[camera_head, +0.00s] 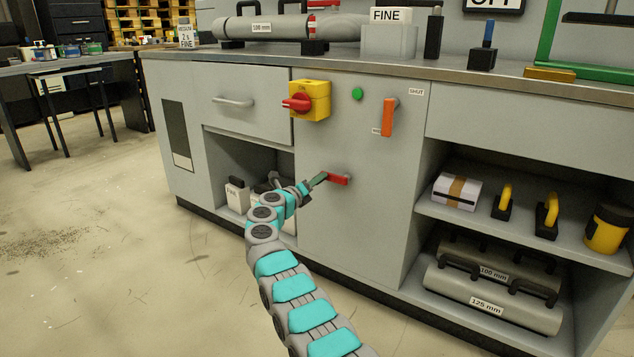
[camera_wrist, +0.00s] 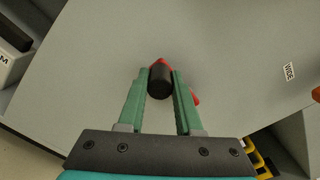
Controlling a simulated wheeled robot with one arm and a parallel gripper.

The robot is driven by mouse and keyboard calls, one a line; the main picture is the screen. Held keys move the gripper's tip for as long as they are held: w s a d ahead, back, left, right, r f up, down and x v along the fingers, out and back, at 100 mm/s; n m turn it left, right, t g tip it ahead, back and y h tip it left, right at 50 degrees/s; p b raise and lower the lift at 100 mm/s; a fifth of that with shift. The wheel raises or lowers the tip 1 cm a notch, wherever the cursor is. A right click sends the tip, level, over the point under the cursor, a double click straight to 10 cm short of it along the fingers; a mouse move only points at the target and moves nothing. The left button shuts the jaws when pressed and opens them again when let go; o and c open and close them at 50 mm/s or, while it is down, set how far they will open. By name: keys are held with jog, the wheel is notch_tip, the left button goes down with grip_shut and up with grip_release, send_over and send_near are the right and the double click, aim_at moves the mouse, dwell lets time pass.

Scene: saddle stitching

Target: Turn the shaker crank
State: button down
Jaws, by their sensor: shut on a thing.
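The crank on the front panel of the grey cabinet has a red arm (camera_head: 338,179), which lies roughly level and points left from its pivot. Its black knob (camera_wrist: 159,85) shows in the wrist view between the green fingers, with bits of red behind it. My gripper (camera_head: 317,181) comes to the crank from the left and is shut on this knob; in the wrist view the fingers (camera_wrist: 160,75) touch it on both sides. The knob is hidden by the fingers in the head view.
Above the crank are a yellow box with a red rotary switch (camera_head: 305,101), a green button (camera_head: 357,94) and an orange lever (camera_head: 388,117) near a SHUT label. An open shelf (camera_head: 500,213) is at right. Open floor (camera_head: 120,230) lies left.

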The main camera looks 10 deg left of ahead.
jog(key=c, duration=0.6)
grip_release()
jog(key=shift+s+f+b, duration=0.1)
jog(key=shift+s+b, duration=0.05)
jog(key=shift+b, duration=0.25)
jog(key=shift+s, duration=0.2)
jog(key=shift+b+v, duration=0.85)
jog(key=shift+v, duration=2.75)
jog(key=shift+w, duration=0.1)
